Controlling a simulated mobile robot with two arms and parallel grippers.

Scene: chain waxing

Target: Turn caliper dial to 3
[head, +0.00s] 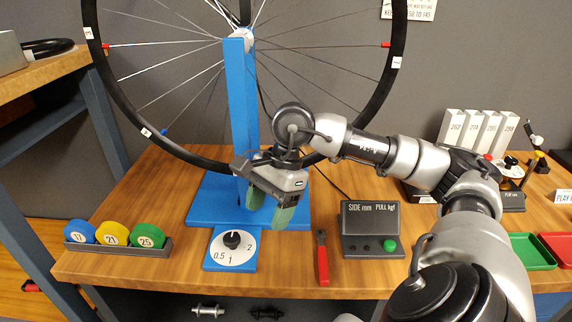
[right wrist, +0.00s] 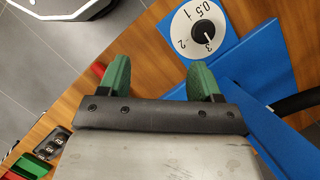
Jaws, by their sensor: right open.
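The caliper dial (head: 217,244) is a white disc with a black knob (head: 232,240) on a blue plate at the front of the stand. The head view shows marks 0.5, 1 and 2. The right wrist view shows the dial (right wrist: 184,22) with a 3 also readable. A thin pale line on the knob seems to point toward the 3, but it is small. My right gripper (head: 271,211) is open and empty, with green fingers, up and to the right of the dial, apart from it. It also shows in the right wrist view (right wrist: 160,72). My left gripper is out of view.
A spoked wheel (head: 99,55) stands in the blue stand (head: 238,90) behind the dial. Left of it is a holder with blue, yellow and green discs (head: 113,234). A red-handled tool (head: 322,262) and a gauge box (head: 371,246) lie to the right.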

